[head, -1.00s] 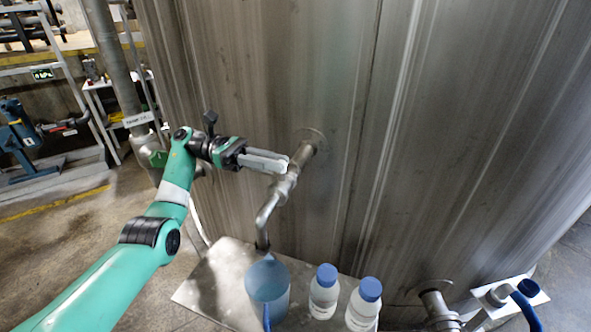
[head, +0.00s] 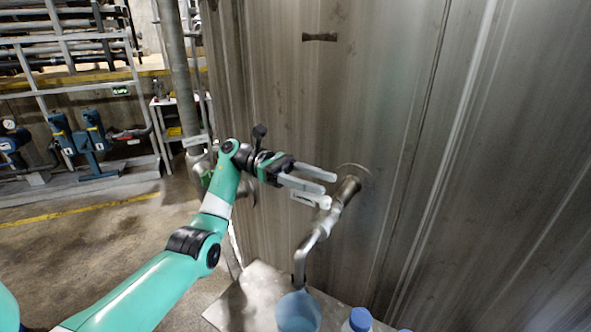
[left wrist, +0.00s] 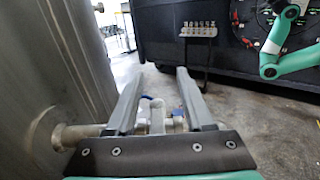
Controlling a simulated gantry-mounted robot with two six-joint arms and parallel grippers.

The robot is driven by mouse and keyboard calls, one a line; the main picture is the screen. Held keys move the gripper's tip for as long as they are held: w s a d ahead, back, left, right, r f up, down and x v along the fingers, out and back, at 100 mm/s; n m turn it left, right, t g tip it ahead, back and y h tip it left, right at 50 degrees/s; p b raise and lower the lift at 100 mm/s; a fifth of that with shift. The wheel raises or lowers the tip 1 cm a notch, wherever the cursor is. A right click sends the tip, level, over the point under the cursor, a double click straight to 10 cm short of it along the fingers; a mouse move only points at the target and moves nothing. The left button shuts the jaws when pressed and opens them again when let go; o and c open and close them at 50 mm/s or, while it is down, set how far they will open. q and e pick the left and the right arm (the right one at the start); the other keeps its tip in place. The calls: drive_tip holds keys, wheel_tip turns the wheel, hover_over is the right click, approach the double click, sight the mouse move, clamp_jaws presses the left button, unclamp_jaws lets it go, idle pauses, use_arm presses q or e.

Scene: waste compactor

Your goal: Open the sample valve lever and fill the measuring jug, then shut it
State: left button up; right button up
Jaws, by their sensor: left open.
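My left gripper (head: 332,189) is open at the sample valve (head: 322,222) on the tank's side pipe. In the left wrist view, the pale valve lever (left wrist: 152,110) shows between the two fingers of the left gripper (left wrist: 160,72), low in the gap, with blue bits near it. I cannot tell whether the fingers touch it. The outlet pipe bends down from the valve to the blue measuring jug (head: 298,312), which stands below on a metal shelf (head: 252,296). The jug is cut off by the lower edge, so its fill is not clear. My right gripper is not seen.
The tall metal tank wall (head: 400,130) fills the right side. A blue-capped bottle (head: 358,320) stands to the right of the jug. A grey vertical pipe (head: 176,80) rises behind my left arm. Open floor (head: 100,240) lies to the left.

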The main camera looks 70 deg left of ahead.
use_arm(q)
drive_tip(key=s+d+r+p, duration=0.3)
drive_tip(key=s+d+r, duration=0.5)
drive_tip(key=s+d, duration=0.1)
drive_tip(key=shift+d+r+p, duration=0.3)
drive_tip(key=shift+r+p, duration=0.05)
